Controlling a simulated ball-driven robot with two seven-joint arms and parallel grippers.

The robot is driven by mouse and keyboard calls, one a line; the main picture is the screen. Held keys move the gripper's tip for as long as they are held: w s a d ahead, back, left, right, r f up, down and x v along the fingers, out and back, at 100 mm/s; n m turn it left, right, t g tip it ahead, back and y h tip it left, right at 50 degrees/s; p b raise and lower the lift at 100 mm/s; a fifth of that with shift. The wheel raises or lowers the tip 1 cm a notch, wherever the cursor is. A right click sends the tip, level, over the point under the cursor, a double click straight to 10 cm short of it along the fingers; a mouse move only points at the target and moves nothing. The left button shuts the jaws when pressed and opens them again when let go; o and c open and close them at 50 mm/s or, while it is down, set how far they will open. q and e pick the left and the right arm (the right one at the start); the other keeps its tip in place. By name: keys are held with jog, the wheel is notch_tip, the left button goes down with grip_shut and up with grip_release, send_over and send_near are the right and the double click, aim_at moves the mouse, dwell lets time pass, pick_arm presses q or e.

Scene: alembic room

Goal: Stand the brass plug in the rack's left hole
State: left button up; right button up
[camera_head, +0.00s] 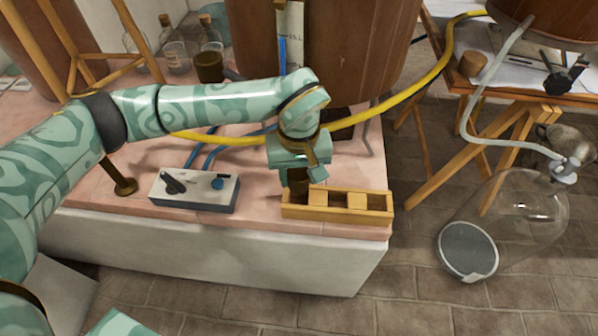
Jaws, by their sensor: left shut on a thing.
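The yellow wooden rack (337,213) lies near the front edge of the pink-tiled bench, with openings between its blocks. My left gripper (298,168) points down over the rack's left end. It is shut on a dark brown-gold piece, which looks like the brass plug (298,187). The plug looks upright at the left hole; its lower end is partly hidden by the rack, and I cannot tell how deep it sits. My right gripper is not in view.
A grey box with a black lever and blue knob (195,191) stands left of the rack. A yellow hose (386,105) runs behind my gripper. A glass vessel (507,222) is on the right.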

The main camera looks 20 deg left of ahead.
aim_at(299, 188)
pick_arm(q)
jog(key=shift+r+p, duration=0.15)
jog(key=shift+p, duration=0.15)
jog(key=shift+f, duration=2.5)
dwell(4.3)
jog(key=o, duration=1.1)
jog(key=shift+o, duration=0.2)
